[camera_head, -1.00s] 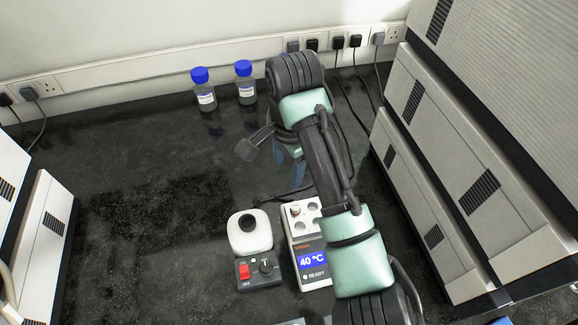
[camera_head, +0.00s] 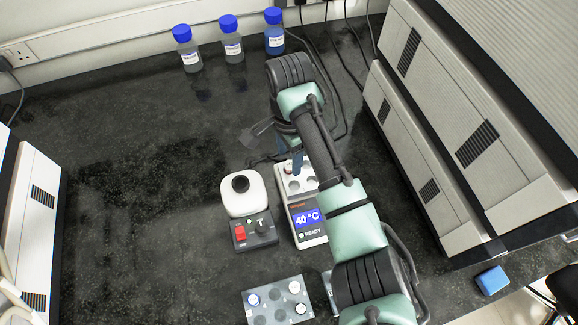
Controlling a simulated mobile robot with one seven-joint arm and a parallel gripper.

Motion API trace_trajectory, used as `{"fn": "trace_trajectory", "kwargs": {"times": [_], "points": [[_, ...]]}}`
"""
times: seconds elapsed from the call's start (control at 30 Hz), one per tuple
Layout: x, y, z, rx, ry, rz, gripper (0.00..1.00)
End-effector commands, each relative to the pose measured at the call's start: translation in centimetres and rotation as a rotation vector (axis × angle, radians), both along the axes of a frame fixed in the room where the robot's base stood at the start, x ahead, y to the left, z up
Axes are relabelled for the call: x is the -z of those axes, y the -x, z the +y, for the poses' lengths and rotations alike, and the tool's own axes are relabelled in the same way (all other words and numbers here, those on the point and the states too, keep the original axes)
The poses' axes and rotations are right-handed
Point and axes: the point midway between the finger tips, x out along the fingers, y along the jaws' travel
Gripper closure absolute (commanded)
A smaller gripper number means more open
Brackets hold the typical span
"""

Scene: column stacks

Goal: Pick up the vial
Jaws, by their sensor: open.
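A white dry-block heater (camera_head: 307,221) reading 40 °C stands left of my forearm. A small light-topped vial (camera_head: 289,168) appears to sit in a well at its back left, partly hidden by my gripper. My gripper (camera_head: 289,154) points down above the back of the heater, with bluish fingers apart and nothing seen between them. Whether the fingers are around the vial or above it cannot be told. A grey rack (camera_head: 273,311) at the front holds several round light-topped pieces, possibly vials too.
A white mixer (camera_head: 243,193) with a red switch stands left of the heater. Three blue-capped bottles (camera_head: 232,45) stand at the back wall. Large grey instruments (camera_head: 440,130) flank the right side, and a blue block (camera_head: 491,280) lies near the right edge.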

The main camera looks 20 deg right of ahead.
Motion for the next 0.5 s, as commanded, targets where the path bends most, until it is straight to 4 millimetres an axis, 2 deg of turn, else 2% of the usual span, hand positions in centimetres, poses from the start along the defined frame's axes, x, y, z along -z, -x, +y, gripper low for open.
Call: {"fn": "trace_trajectory", "kwargs": {"times": [0.1, 0.2, 0.43, 0.47, 0.5], "points": [[1.8, 0.1, -0.1, 0.002, 0.001, 0.001, 0.39], [2.5, 0.1, 0.0, 0.001, 0.001, -0.001, 0.39], [2.7, 0.1, 0.0, 0.001, 0.001, -0.001, 0.39], [2.7, 0.1, 0.0, 0.001, 0.001, -0.001, 0.40], [2.6, 0.1, 0.0, 0.001, 0.001, -0.001, 0.47]]}}
